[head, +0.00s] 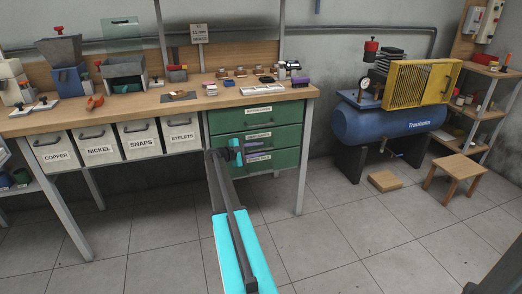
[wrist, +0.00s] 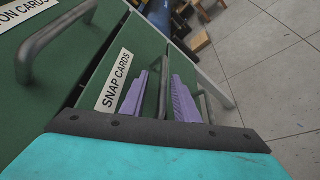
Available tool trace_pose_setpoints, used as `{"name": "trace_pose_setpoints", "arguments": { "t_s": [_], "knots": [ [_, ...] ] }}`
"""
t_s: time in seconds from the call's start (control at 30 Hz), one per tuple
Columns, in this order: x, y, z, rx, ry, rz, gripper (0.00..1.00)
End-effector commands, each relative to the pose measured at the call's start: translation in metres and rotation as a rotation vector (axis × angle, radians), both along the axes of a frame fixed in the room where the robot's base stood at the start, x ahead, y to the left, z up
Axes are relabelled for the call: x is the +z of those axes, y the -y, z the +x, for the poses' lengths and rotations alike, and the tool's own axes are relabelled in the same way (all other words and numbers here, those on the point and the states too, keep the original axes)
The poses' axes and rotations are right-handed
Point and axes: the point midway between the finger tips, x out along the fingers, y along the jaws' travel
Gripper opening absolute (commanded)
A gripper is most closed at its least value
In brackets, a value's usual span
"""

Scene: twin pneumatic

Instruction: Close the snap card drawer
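The snap card drawer (head: 287,138) is the middle one of three green drawers under the right end of the workbench. In the wrist view its white SNAP CARDS label (wrist: 117,80) and grey bar handle (wrist: 164,85) show close up. My gripper (head: 254,146) is at the drawer front. In the wrist view its two purple fingers (wrist: 160,100) are apart, one on each side of the handle. I cannot tell whether they touch it. How far the drawer stands out is hard to tell.
The top drawer (head: 285,113) and bottom drawer (head: 285,160) are directly above and below. Labelled bins (head: 140,140) hang to the left. A bench leg (head: 302,185) stands at the right. A blue compressor (head: 385,122) and wooden stool (head: 458,170) are farther right. The tiled floor in front is clear.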

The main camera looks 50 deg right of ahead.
Motion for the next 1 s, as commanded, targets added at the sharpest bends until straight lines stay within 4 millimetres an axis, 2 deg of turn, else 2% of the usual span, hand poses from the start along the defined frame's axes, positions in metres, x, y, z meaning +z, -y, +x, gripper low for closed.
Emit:
{"name": "trace_pose_setpoints", "arguments": {
  "t_s": [0.6,0.8,1.0],
  "knots": [
    [0.021,-0.090,0.025,-0.006,0.001,0.001,0.28],
    [0.024,-0.104,0.030,-0.008,0.001,0.001,0.28],
    [0.024,-0.106,0.030,-0.009,0.001,0.002,0.28]
  ]
}}
